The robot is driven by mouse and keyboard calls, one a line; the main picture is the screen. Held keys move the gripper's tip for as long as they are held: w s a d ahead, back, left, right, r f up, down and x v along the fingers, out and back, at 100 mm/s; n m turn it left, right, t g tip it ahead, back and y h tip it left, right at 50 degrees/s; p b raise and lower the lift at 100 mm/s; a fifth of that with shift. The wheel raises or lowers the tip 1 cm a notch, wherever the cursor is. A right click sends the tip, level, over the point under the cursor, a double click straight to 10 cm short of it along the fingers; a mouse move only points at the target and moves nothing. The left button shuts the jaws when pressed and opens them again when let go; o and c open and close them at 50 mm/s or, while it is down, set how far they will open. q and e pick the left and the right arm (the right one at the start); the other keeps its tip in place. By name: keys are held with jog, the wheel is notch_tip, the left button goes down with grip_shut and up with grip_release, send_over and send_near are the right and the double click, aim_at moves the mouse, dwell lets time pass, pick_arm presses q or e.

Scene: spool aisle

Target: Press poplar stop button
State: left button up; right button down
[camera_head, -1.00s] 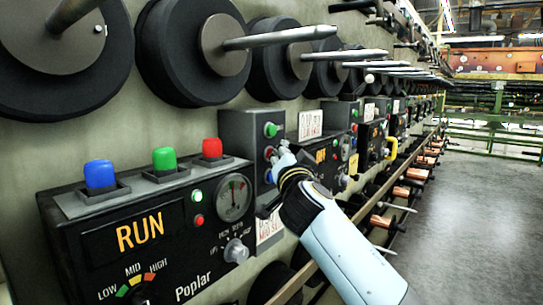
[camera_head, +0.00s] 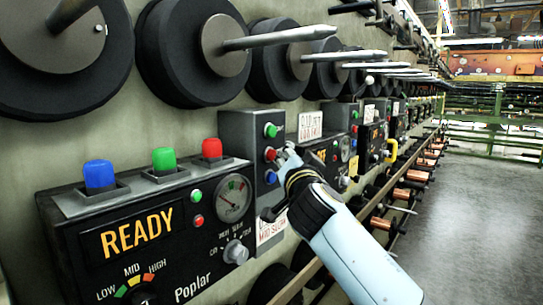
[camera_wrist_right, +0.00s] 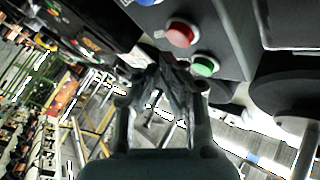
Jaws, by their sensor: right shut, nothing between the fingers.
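The Poplar panel (camera_head: 170,265) is black, with an amber display (camera_head: 133,235) reading READY. A blue, a green and a red cap (camera_head: 212,148) stand on top of it. Just right of it, a grey button box (camera_head: 238,130) carries green, red and blue buttons. Its red button (camera_head: 270,154) is also in the right wrist view (camera_wrist_right: 180,34), beside a green button (camera_wrist_right: 205,66). My right gripper (camera_head: 287,153) is shut and empty, its fingertips just right of that red button; a small gap shows in the wrist view. My left gripper is out of view.
Large black spools with grey spindles (camera_head: 278,36) stick out above the panels. More panels and button boxes (camera_head: 320,150) recede to the right, with copper spools below. Clear grey floor (camera_head: 460,230) lies to the right.

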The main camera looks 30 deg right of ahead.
jog(key=s, duration=0.1)
jog(key=s+d, duration=0.1)
jog(key=s, duration=0.1)
jog(key=s+d+b, duration=0.1)
jog(key=s, duration=0.1)
jog(key=shift+s+d, duration=0.15)
jog(key=shift+s, duration=0.1)
dwell(0.8)
